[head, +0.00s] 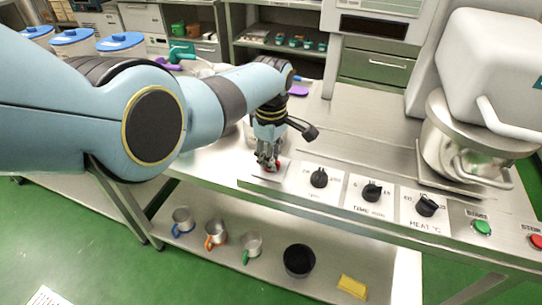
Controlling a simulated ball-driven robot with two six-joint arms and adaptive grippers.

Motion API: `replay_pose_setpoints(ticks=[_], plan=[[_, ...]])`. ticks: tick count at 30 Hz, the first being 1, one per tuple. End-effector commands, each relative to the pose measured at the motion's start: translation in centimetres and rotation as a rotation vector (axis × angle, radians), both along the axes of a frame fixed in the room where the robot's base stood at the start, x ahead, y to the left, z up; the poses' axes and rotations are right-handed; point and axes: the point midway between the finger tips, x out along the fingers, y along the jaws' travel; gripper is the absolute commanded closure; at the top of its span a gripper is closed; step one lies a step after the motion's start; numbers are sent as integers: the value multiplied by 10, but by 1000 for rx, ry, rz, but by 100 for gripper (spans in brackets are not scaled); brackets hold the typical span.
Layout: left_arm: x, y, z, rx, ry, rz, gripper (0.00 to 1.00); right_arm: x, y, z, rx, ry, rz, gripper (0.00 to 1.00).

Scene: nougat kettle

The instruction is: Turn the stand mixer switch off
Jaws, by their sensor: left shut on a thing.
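My left gripper (267,163) points down at the left end of the steel control panel (338,205). It is shut on a small red part there, which looks like the switch (276,166). The fingers hide most of it, so I cannot tell its position. A large white machine with a steel bowl, apparently the stand mixer (485,65), stands at the right. My right gripper is not in view.
Along the panel are several black knobs, including the time knob (371,192) and the heat knob (427,206), then a green start button (482,227) and a red button (537,241). Mugs and a black pot (299,261) are on the lower shelf. The counter behind the panel is mostly clear.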

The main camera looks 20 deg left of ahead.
Motion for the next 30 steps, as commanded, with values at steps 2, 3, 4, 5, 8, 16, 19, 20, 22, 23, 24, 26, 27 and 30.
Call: replay_pose_setpoints(ticks=[2, 3, 4, 5, 8, 16, 19, 20, 22, 23, 24, 26, 27, 30], plan=[[1, 1, 1, 1, -2, 53, 100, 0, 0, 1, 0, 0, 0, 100], [1, 1, 1, 1, -2, 78, 100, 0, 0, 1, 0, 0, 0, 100], [1, 1, 1, 1, -2, 96, 100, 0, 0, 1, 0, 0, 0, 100], [1, 1, 1, 2, -2, 113, 100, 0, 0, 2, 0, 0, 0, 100], [1, 1, 1, 1, -3, 162, 100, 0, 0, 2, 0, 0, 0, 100], [1, 1, 1, 1, -3, 234, 100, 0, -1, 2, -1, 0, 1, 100], [1, 1, 1, 1, -3, 243, 100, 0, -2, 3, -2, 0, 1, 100], [1, 1, 1, 1, -3, 245, 100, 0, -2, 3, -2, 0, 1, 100], [1, 1, 1, 1, -3, 247, 100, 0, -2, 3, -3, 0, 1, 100], [1, 1, 1, 1, -3, 247, 100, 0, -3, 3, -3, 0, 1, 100], [1, 1, 1, 1, -3, 247, 100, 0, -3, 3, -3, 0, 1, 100], [1, 1, 1, 1, -3, 247, 100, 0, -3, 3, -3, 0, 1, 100], [1, 1, 1, 1, -3, 247, 100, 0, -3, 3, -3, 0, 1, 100], [1, 1, 1, 1, -3, 247, 100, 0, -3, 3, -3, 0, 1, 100]])
